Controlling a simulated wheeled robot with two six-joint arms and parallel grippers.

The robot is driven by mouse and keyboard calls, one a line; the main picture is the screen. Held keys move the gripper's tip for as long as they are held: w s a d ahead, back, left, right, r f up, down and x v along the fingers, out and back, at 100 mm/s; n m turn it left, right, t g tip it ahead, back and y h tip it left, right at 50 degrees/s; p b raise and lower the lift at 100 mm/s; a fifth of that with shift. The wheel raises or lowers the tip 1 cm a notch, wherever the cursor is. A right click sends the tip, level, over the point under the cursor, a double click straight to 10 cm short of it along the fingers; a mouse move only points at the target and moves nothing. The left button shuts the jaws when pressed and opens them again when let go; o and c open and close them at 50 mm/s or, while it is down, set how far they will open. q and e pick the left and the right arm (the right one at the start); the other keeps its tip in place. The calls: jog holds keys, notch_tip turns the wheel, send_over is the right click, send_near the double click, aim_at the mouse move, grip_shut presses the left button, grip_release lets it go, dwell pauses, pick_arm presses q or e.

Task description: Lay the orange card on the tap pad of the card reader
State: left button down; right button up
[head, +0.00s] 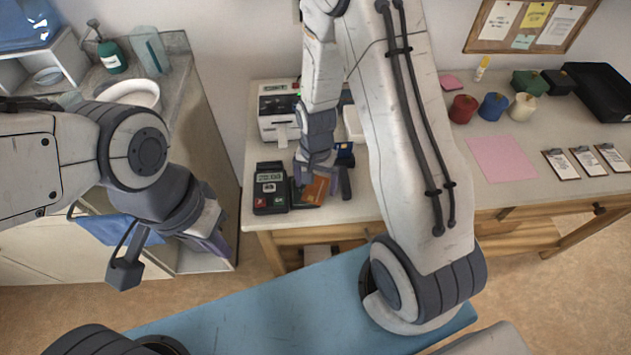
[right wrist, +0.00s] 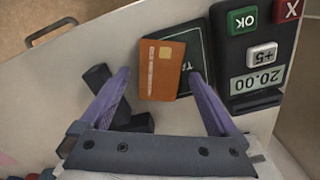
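The card reader (head: 270,190) is a dark terminal on the left part of the desk; its keys and "20.00" display (right wrist: 258,82) show in the right wrist view. Its dark tap pad (right wrist: 197,42) with a green border adjoins it. The orange card (right wrist: 162,68), with a gold chip, lies slightly turned over one side of the pad, partly overhanging its edge; it also shows in the head view (head: 316,190). My right gripper (right wrist: 160,82) is open above the card, fingers apart on either side. My left gripper (head: 165,255) is open and empty, away from the desk.
A dark angular object (right wrist: 100,78) lies beside the card. A receipt printer (head: 275,115) stands behind the reader. A pink sheet (head: 502,159), coloured pots (head: 493,106), small clipboards (head: 586,161) and a black tray (head: 598,92) are to the right. A blue mat (head: 260,305) is in front.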

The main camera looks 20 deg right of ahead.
aim_at(316, 189)
jog(key=shift+r, duration=0.15)
notch_tip(316, 189, up, 12)
jog(key=s+a+r+n, duration=0.4)
jog(key=s+a+n, duration=0.2)
jog(key=s, duration=0.3)
jog(key=s+a+r+n, duration=0.5)
jog(key=s+a+n, duration=0.1)
jog(key=s+n, duration=0.3)
jog(key=shift+a+y+p, duration=0.25)
jog(key=shift+y+p, duration=0.05)
jog(key=shift+y, duration=0.1)
jog(key=shift+c, duration=0.3)
